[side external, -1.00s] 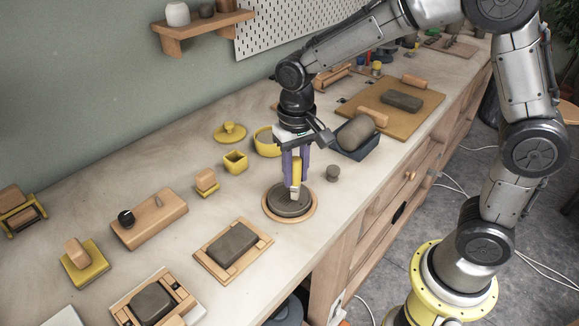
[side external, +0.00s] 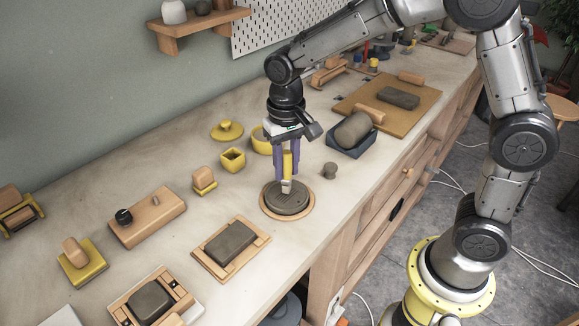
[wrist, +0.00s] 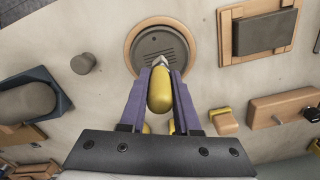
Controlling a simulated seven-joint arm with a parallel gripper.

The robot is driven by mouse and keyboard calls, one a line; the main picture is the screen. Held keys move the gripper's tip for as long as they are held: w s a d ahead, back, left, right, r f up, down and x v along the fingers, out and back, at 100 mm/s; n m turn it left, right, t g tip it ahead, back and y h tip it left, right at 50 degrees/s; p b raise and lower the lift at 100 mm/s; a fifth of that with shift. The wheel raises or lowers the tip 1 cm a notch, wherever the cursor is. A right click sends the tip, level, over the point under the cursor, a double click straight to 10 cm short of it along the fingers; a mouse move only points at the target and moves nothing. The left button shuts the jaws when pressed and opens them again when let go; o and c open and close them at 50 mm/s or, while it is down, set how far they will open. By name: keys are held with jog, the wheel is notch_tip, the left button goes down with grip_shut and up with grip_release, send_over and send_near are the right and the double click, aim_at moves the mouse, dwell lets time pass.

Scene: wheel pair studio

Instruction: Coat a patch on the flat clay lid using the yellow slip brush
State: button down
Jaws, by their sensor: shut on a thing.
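My gripper (side external: 288,174), with purple fingers, is shut on the yellow slip brush (side external: 288,162) and holds it upright, bristles down. The brush's pale tip is at the flat clay lid (side external: 292,206), over its far part; I cannot tell whether it touches. The lid is a dark grey-brown disc on a round wooden board (side external: 311,207). In the wrist view, the brush's yellow handle (wrist: 159,92) lies between the fingers (wrist: 160,80), and its tip overlaps the near edge of the lid (wrist: 155,42). Several short parallel grooves show on the lid.
A small clay knob (side external: 330,170) and a dark tray (side external: 352,151) holding a clay cylinder stand to the right. A yellow square cup (side external: 232,160) and round yellow bowl (side external: 261,140) stand behind. A clay slab on a wooden board (side external: 230,244) lies front left. Bare tabletop surrounds the lid.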

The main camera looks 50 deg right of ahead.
jog(key=shift+f, duration=0.6)
dwell(0.3)
jog(key=shift+w, duration=0.1)
jog(key=shift+w, duration=0.8)
jog(key=shift+s+f, duration=0.1)
jog(key=shift+s, duration=1.8)
jog(key=shift+w, duration=0.1)
jog(key=shift+w, duration=1.85)
